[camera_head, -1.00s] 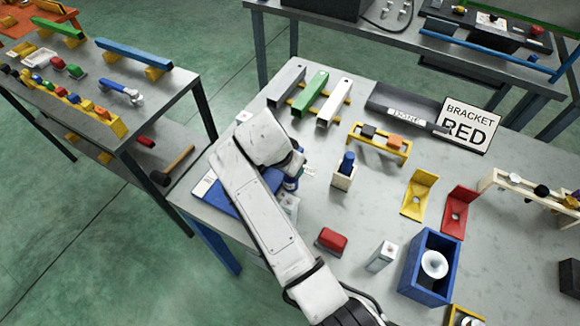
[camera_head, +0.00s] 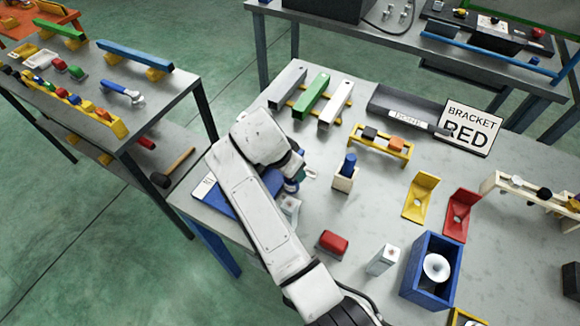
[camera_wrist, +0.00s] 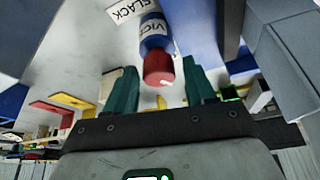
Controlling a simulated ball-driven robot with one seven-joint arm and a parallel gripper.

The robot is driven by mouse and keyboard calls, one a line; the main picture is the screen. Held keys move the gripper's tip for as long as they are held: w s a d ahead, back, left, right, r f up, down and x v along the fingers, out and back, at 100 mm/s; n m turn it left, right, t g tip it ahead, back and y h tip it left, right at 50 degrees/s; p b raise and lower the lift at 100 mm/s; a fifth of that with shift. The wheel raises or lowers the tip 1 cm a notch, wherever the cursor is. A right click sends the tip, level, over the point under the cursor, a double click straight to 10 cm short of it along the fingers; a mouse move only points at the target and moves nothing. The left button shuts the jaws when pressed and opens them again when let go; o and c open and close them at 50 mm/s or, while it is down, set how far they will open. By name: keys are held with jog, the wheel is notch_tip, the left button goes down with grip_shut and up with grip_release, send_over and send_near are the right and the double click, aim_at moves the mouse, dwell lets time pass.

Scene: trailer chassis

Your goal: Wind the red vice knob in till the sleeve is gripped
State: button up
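The red vice knob (camera_wrist: 158,68) shows in the wrist view, at the near end of a blue body (camera_wrist: 153,32) labelled VICE. A white tag reading SLACK (camera_wrist: 128,9) is beside it at the top. My gripper (camera_wrist: 160,88) has its two teal fingers apart, one on each side of the knob, with visible gaps. In the head view my arm covers most of the vice area, over a blue plate (camera_head: 226,199) at the table's left end. The knob is hidden there. I cannot make out the sleeve in either view.
Near my arm are a red block (camera_head: 333,243), a wooden holder with a blue peg (camera_head: 346,175) and a white box (camera_head: 383,260). A blue open box (camera_head: 430,270) stands to the right. Coloured bars (camera_head: 312,95) lie at the back. A BRACKET RED sign (camera_head: 468,128) stands behind.

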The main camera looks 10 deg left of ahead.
jog(key=shift+o, duration=0.5)
jog(key=b+v, duration=0.2)
jog(key=v, duration=0.8)
jog(key=shift+s+r, duration=0.15)
jog(key=shift+r, duration=0.15)
jog(key=shift+s+a, duration=0.1)
